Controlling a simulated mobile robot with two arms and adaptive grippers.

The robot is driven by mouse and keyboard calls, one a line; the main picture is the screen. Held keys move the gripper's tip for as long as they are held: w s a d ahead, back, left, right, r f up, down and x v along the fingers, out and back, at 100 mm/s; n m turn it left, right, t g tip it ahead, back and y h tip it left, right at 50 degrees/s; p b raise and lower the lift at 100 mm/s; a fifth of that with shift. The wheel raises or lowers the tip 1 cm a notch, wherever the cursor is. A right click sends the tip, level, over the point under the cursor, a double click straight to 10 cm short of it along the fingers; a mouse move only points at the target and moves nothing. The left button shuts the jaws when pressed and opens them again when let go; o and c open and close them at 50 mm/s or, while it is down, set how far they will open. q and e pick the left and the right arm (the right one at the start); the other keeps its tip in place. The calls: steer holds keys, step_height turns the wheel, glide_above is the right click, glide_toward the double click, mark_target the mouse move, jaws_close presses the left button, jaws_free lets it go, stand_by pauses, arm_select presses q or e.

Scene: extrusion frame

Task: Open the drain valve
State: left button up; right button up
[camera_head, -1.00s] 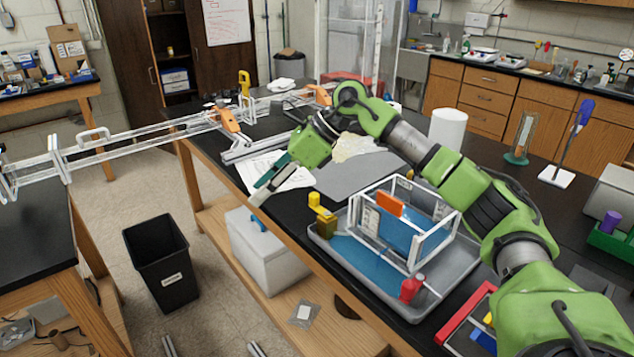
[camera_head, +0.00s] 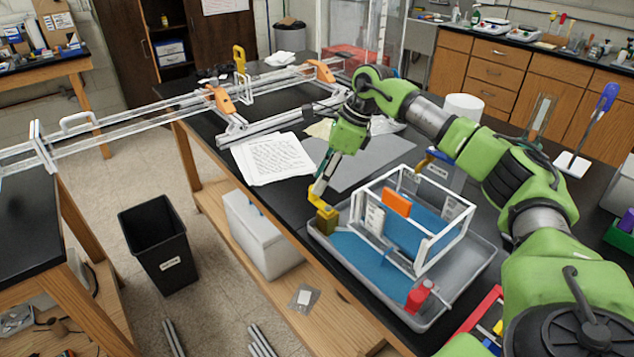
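A valve with a yellow handle (camera_head: 316,198) and a brass-coloured body (camera_head: 327,221) stands at the left corner of the grey tray (camera_head: 465,281). A red fitting (camera_head: 417,297) with a light stem sits at the tray's front edge; I cannot tell from labels which one is the drain valve. My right gripper (camera_head: 319,186) points down at the yellow handle, with its fingertips at or just touching the handle's top. The finger gap is too small to make out. My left gripper is not in view.
A white-framed clear tank (camera_head: 428,253) with an orange block (camera_head: 396,203) stands in the tray, right of the valve. Papers (camera_head: 272,158) lie on the black bench behind. A black bin (camera_head: 160,245) stands on the floor at left.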

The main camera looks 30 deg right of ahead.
steer(key=shift+x, duration=1)
steer(key=shift+a+f, duration=0.2)
steer(key=shift+w+f, duration=0.1)
steer(key=shift+f, duration=0.05)
steer(key=shift+c, duration=0.2)
jaws_close()
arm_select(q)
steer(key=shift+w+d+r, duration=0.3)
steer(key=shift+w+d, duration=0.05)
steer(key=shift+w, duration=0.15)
